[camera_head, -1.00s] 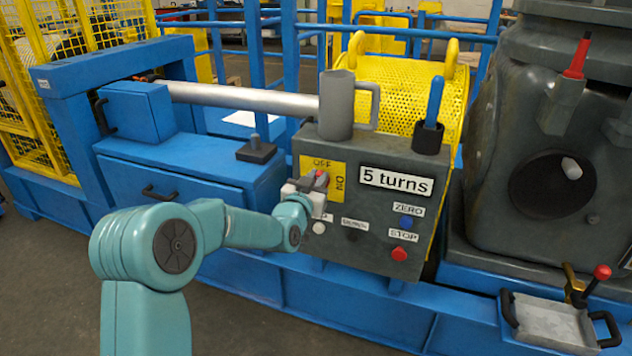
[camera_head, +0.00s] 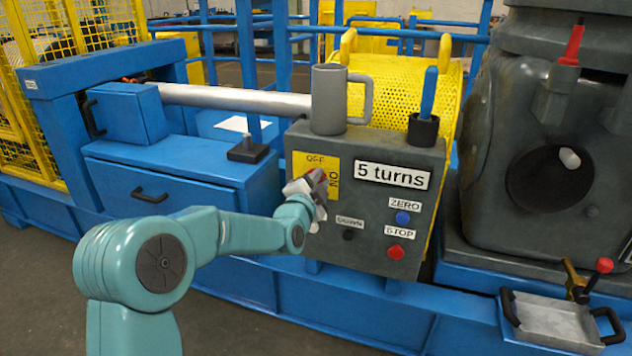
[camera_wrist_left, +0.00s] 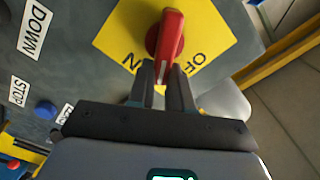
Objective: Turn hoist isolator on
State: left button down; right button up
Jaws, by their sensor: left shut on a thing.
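The hoist isolator is a red rotary handle (camera_wrist_left: 170,38) on a yellow plate (camera_head: 302,162) marked OFF and ON, on the left of the grey control box (camera_head: 378,158). In the wrist view the handle's free end lies between the fingers of my left gripper (camera_wrist_left: 164,78), which is shut on it. There the handle points between the ON and OFF lettering. My right gripper is not in view.
A grey mug (camera_head: 328,100) and a black cup (camera_head: 423,130) with a blue-handled tool stand on the box. ZERO (camera_head: 402,218) and STOP (camera_head: 395,251) buttons sit right of the gripper. A metal tray (camera_head: 550,322) is at lower right.

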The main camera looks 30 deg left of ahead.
pick_arm(q)
jog(key=shift+w+d+f+m, duration=0.1)
jog(key=shift+f+m, duration=0.05)
jog(key=shift+m, duration=0.95)
jog(key=shift+s+d+f+m, duration=0.1)
jog(key=shift+f+m, duration=0.1)
jog(key=shift+m, duration=0.9)
jog(key=shift+w+f+m, duration=0.1)
jog(key=shift+f+m, duration=0.05)
jog(key=shift+m, duration=0.95)
jog(key=c, duration=1)
grip_release()
jog(key=shift+c, duration=0.2)
jog(key=shift+f, duration=0.2)
jog(key=p+v, duration=0.1)
jog(key=v, duration=1.5)
jog(key=shift+d, duration=0.2)
